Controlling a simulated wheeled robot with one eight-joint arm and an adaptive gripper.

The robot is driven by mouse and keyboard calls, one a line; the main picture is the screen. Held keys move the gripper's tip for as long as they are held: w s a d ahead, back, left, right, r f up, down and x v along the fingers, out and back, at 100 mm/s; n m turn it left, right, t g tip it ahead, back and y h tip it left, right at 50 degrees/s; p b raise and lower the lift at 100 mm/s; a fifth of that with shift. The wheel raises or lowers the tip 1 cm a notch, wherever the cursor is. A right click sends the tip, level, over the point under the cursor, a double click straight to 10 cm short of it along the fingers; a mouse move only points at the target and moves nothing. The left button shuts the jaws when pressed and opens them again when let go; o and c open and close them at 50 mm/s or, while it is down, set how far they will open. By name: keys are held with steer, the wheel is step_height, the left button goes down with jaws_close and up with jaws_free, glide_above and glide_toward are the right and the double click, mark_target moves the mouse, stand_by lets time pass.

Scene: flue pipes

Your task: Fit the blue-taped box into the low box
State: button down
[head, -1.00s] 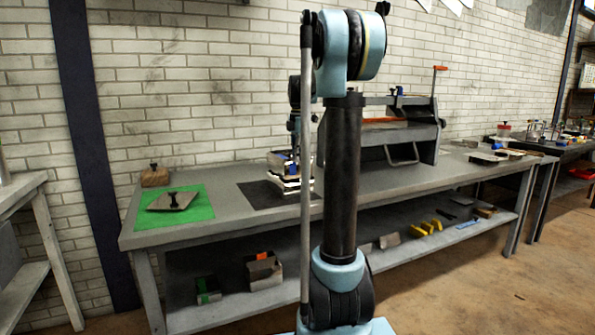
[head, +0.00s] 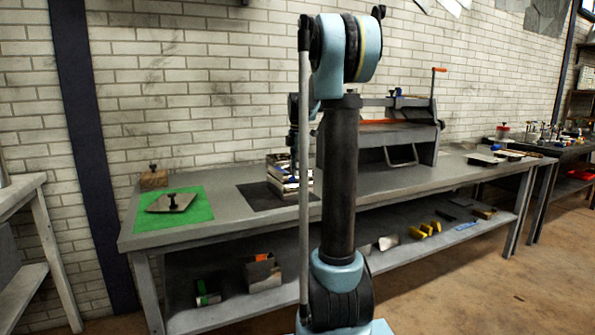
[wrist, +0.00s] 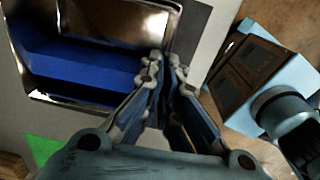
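In the wrist view, the blue-taped box (wrist: 75,68) is a shiny metal box with a broad blue band, at the upper left. My gripper (wrist: 165,65) is at its right edge, fingertips close together with the edge running between them. It looks shut on that wall. In the head view, shiny metal boxes (head: 289,177) form a stack on a dark mat (head: 255,196) on the bench. My column and arm partly cover them, and the gripper's tips are hidden there. I cannot separate the low box from the blue-taped one.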

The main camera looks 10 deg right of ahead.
steer(key=shift+f, duration=0.2)
steer(key=c, duration=1.8)
jaws_free()
step_height(320, 180, up, 13)
steer(key=shift+s, duration=0.15)
steer(key=s+a+f+m+t, duration=0.1)
steer(key=s+f+m, duration=0.9)
steer(key=s+f, duration=0.5)
steer(key=s+a+f+m+t, duration=0.1)
steer(key=s+f+m, duration=1)
steer(key=s, duration=1.1)
step_height(320, 180, down, 5)
steer(key=shift+s+a+r, duration=0.1)
steer(key=shift+s+a, duration=0.1)
steer(key=shift+s, duration=0.05)
